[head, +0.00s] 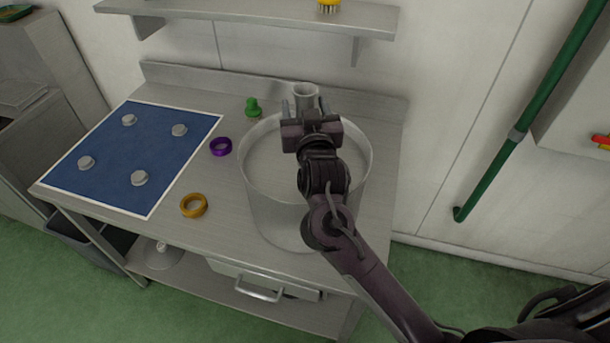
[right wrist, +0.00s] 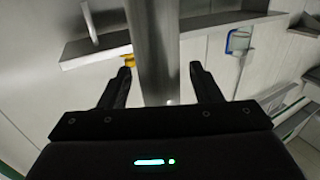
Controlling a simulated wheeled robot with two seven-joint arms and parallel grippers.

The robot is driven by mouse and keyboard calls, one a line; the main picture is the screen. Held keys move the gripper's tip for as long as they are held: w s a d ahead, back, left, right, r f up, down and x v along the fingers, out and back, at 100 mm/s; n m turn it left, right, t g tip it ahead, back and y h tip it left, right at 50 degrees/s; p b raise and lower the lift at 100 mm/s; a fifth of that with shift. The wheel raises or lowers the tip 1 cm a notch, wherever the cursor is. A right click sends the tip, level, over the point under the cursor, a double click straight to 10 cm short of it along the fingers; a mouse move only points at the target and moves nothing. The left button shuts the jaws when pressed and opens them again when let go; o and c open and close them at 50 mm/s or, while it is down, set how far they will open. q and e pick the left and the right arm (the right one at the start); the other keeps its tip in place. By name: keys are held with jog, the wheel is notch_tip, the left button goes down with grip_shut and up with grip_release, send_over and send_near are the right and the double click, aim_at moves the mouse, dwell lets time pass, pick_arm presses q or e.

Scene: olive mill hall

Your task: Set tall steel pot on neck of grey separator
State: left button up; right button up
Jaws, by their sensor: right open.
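A slim steel cylinder with an open round top, seemingly the tall steel pot (head: 305,90), stands upright at the far side of a wide grey drum. In the right wrist view the pot (right wrist: 153,45) rises between the fingers. My right gripper (head: 304,108) is open, with one finger on each side of it. I cannot tell whether they touch. The wide drum, apparently the grey separator (head: 270,212), stands on the steel table, partly hidden by my right arm. Its neck cannot be made out, and the pot's base is hidden. My left gripper is not in view.
A blue panel (head: 160,140) with several grey knobs lies on the table's left. A purple ring (head: 220,147), an orange ring (head: 194,205) and a green knob-like piece (head: 252,107) lie left of the drum. A wall shelf (head: 240,12) hangs above the back.

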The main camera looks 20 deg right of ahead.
grip_shut()
dwell(0.3)
dwell(1.0)
jog(key=shift+r, duration=0.2)
